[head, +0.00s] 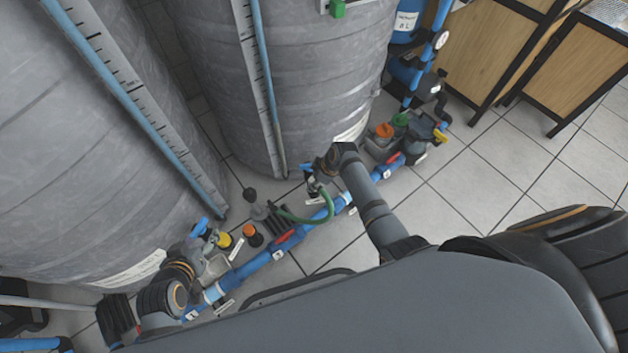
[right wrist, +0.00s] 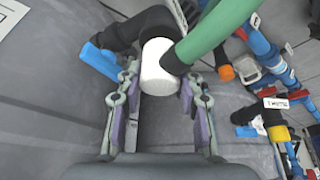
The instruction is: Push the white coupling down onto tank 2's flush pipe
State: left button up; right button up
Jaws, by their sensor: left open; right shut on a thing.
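The white coupling (right wrist: 159,67) sits between the fingertips of my right gripper (right wrist: 162,85), which is shut on it. A green hose (right wrist: 205,38) meets the coupling from the right, and a black pipe (right wrist: 140,28) lies just behind it. I cannot tell how far the coupling is over the pipe. In the head view my right gripper (head: 318,181) is at the foot of the right-hand grey tank (head: 315,75), and the coupling is too small to make out. My left gripper (head: 197,250) is open, low by the left-hand tank (head: 70,150); its fingers are hard to see.
A blue pipe (head: 255,262) with red and white parts runs along the floor before the tanks. A blue handle (right wrist: 98,63) is left of the coupling. Tiled floor (head: 480,180) is clear at right.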

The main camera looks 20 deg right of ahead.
jog(key=shift+p, duration=0.6)
dwell(0.6)
jog(key=shift+f+b, duration=0.35)
jog(key=shift+f, duration=0.05)
dwell(0.3)
jog(key=o, duration=1.1)
jog(key=shift+o, duration=0.2)
jog(key=v, duration=1.2)
